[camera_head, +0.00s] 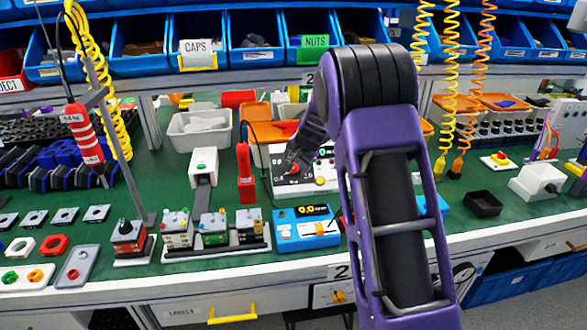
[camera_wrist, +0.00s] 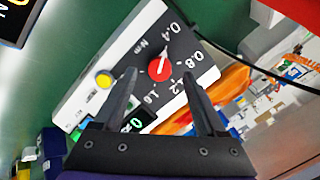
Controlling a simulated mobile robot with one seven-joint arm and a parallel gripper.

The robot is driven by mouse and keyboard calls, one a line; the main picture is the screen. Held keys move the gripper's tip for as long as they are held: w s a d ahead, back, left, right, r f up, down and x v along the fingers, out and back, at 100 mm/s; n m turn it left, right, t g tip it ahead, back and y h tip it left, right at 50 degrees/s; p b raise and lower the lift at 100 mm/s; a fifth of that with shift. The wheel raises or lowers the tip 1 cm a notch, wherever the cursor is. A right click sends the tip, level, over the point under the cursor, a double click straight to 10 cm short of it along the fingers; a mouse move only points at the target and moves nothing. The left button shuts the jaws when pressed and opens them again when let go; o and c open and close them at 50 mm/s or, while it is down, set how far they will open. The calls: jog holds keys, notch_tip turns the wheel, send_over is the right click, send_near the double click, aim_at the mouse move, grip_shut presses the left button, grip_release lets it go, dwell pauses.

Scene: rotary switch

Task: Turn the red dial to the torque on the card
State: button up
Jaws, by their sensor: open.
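The red dial (camera_wrist: 160,70) sits on the black face of a white box (camera_wrist: 92,92). Its white pointer points toward the 0.4 mark, at the upper right in the wrist view. Marks 0.4, 0.8 and 1.2 and a fourth, less clear one curve around it. My gripper (camera_wrist: 159,73) is open, with one fingertip on each side of the dial in the picture. I cannot tell whether the fingers touch it. In the head view the dial (camera_head: 294,169) shows beside my dark gripper. I cannot make out the torque card for certain.
A yellow button (camera_wrist: 104,80) and a green-lit display (camera_wrist: 137,121) are on the same box. A blue device (camera_head: 293,232) with a yellow readout stands in front of it, and a red upright object (camera_head: 245,178) to its left. An orange bin (camera_head: 262,128) is behind.

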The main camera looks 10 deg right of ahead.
aim_at(294, 172)
jog(key=shift+x, duration=1.6)
jog(key=shift+r, duration=0.1)
grip_shut()
